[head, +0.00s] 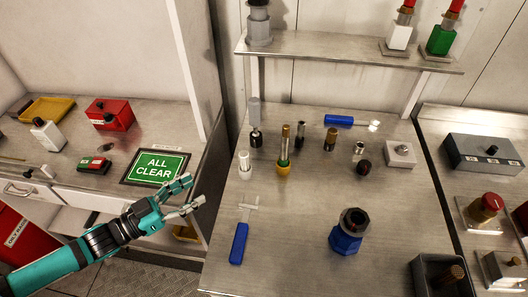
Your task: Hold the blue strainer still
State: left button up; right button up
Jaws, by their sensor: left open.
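The blue strainer (345,240) stands upright near the front right of the middle metal bench (290,255). It has a wide blue base and a dark round opening on top. My left gripper (192,192) is open and empty at the left edge of the bench, in front of the ALL CLEAR sign. It is well apart from the strainer, to its left. My right gripper does not show.
A blue-handled tool (239,240) lies between my left gripper and the strainer. Several small fittings stand in a row behind, including a yellow-based one (283,166). A dark open box (432,275) is at front right. A shelf (340,52) hangs above the bench's back.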

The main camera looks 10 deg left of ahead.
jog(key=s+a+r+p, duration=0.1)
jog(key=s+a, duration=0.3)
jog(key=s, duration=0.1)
pick_arm(q)
jog(key=p, duration=0.1)
send_near(244, 159)
jog(key=w+d+f, duration=0.1)
jog(key=w+d, duration=0.1)
jog(key=w, duration=0.1)
jog(key=shift+f+p+x, duration=0.2)
jog(key=shift+p+x, duration=0.15)
jog(key=shift+x, duration=0.65)
jog(key=shift+w+d+r, duration=0.1)
jog(key=shift+w+d, duration=0.1)
jog(key=shift+w, duration=0.05)
jog(key=p+x, duration=0.2)
jog(key=x, duration=0.1)
jog(key=shift+w, duration=0.35)
jog(key=shift+w+d, duration=0.35)
jog(key=shift+d, duration=0.15)
jog(key=shift+a+f, duration=0.1)
jog(key=shift+f, duration=0.15)
jog(key=c, duration=1.1)
grip_shut()
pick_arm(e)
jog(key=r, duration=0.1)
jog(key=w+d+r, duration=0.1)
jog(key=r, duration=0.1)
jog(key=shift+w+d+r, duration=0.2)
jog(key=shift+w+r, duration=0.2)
